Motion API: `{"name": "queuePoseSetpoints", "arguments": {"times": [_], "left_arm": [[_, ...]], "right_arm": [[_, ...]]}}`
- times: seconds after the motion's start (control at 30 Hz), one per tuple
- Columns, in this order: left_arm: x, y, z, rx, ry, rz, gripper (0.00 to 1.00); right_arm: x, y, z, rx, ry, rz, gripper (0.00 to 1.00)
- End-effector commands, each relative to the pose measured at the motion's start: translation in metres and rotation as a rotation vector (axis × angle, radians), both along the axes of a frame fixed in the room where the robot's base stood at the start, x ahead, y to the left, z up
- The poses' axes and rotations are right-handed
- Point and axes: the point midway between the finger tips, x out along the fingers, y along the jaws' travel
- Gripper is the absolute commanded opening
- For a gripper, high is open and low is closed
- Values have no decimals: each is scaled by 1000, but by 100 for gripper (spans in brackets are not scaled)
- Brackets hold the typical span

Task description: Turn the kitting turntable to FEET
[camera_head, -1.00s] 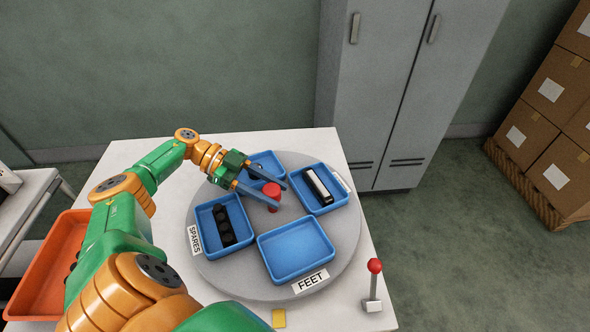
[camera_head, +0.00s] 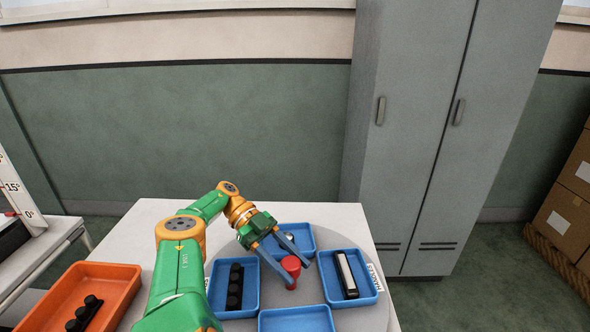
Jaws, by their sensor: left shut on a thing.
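The grey turntable (camera_head: 366,318) stands on a white table and carries several blue trays around a red knob (camera_head: 291,266). My left gripper (camera_head: 292,271) reaches in from the left with its fingers around the knob, shut on it. The near blue tray (camera_head: 297,320) looks empty where it shows; its front is cut off and no FEET label is in view. The left tray (camera_head: 212,288) holds black round parts, the right tray (camera_head: 372,283) a black-and-white bar, and the far tray (camera_head: 304,231) a small pale item. My right gripper is not in view.
An orange bin (camera_head: 128,270) with black parts sits at the left. Grey lockers (camera_head: 413,130) stand behind the table. Cardboard boxes (camera_head: 563,222) are stacked on a pallet at the far right. The white table top (camera_head: 160,208) is clear at the back left.

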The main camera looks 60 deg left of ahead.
Motion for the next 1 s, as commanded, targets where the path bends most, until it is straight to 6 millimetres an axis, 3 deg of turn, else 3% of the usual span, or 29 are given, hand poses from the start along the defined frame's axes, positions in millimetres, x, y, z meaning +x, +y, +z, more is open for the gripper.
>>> {"name": "queuePoseSetpoints", "arguments": {"times": [0.27,0.3,0.4,0.77,0.9,1.0], "left_arm": [[-1,0,-3,2,7,-3,0],[-1,-1,-3,2,7,-3,56],[-1,0,-2,1,6,-2,81],[-1,0,7,2,5,-2,81],[-2,-1,38,5,11,-5,81],[-6,-7,48,5,11,-9,81]], "right_arm": [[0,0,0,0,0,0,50],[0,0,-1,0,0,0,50],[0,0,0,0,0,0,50],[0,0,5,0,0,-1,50],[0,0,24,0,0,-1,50],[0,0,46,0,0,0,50]]}}
